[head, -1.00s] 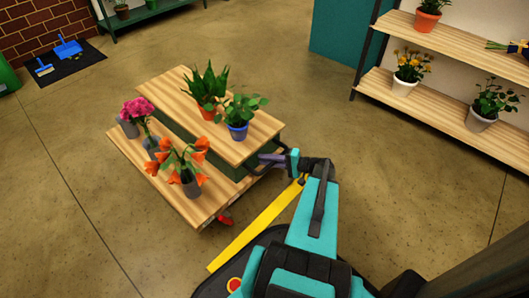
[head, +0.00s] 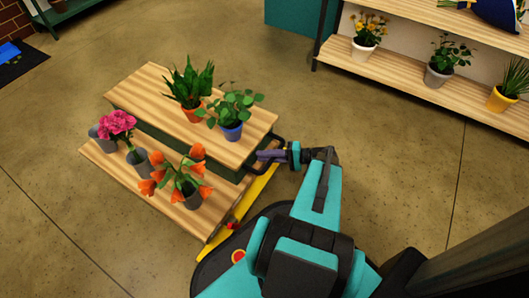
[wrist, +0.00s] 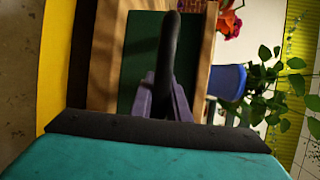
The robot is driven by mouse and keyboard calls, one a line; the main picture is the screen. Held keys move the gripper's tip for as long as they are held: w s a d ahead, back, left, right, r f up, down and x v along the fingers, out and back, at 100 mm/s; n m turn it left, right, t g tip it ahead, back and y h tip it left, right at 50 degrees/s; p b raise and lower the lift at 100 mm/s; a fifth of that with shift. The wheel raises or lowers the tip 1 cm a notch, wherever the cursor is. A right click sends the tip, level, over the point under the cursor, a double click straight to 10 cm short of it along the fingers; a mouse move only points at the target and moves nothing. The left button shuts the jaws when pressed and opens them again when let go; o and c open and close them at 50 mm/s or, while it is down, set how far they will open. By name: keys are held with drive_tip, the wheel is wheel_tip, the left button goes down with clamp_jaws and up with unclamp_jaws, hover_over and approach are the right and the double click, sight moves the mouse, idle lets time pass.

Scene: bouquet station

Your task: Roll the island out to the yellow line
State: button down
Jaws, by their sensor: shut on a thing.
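The island (head: 150,97) is a two-level wooden cart with a dark green body, left of my arm in the head view. Its black handle (head: 279,140) is at its right end. My gripper (head: 268,155) is shut on this handle; the wrist view shows the purple fingers around the dark bar (wrist: 167,60). The yellow line (head: 258,192) lies on the floor along the island's right end, partly hidden by the island and my base. The island's right edge overlaps the line in the picture; exact floor contact is hard to tell. A yellow band (wrist: 56,60) shows in the wrist view.
Potted plants stand on the island: a spiky plant (head: 188,85), a leafy plant in a blue pot (head: 231,130), pink flowers (head: 117,122) and orange flowers (head: 185,185). A plant shelf (head: 400,80) stands at upper right.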

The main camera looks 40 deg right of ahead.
drive_tip(key=shift+w+d, duration=0.2)
drive_tip(key=shift+d, duration=0.15)
drive_tip(key=c, duration=1.7)
unclamp_jaws()
drive_tip(key=shift+a, duration=0.2)
drive_tip(key=shift+s, duration=0.1)
drive_tip(key=p+v, duration=0.4)
drive_tip(key=v, duration=0.9)
drive_tip(key=shift+s+d, duration=0.2)
drive_tip(key=shift+s, duration=0.1)
